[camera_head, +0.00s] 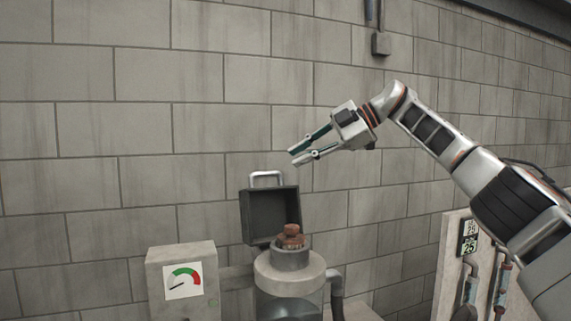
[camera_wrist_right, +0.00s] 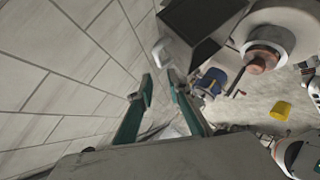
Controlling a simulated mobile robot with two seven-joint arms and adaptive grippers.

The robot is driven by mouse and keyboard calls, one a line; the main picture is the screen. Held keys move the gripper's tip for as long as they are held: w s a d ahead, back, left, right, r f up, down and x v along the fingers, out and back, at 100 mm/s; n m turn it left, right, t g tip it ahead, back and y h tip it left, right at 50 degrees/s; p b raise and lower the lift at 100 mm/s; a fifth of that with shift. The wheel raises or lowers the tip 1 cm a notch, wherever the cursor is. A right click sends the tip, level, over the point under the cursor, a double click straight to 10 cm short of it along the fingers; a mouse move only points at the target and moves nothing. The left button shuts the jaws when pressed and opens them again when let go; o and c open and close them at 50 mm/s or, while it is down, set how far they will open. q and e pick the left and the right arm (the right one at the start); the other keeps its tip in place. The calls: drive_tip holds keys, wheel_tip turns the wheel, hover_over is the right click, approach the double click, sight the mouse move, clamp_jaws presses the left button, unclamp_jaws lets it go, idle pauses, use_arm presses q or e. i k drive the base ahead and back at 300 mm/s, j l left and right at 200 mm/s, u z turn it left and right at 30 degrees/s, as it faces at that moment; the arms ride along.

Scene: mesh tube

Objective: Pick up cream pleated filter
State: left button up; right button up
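I cannot make out a cream pleated filter in either view. My right gripper (camera_head: 294,157) is in the air in front of the block wall, up and to the right of the open dark box (camera_head: 270,216). Its teal fingers are apart with nothing between them, and the gap also shows in the wrist view (camera_wrist_right: 160,80). Below stands a vessel with a pale round top (camera_head: 290,270) and a clear lower part. A brown knobbed piece (camera_head: 291,237) sits on its grey neck (camera_head: 291,257). My left gripper is not in view.
A pale gauge box (camera_head: 182,275) stands left of the vessel, and a grey pipe (camera_head: 336,283) runs down its right side. A panel with pipes (camera_head: 455,260) is at the right. The wrist view shows a yellow bucket (camera_wrist_right: 280,110) and a blue object (camera_wrist_right: 212,80) on the floor.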

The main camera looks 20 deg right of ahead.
sight(290, 240)
drive_tip(key=k, duration=1)
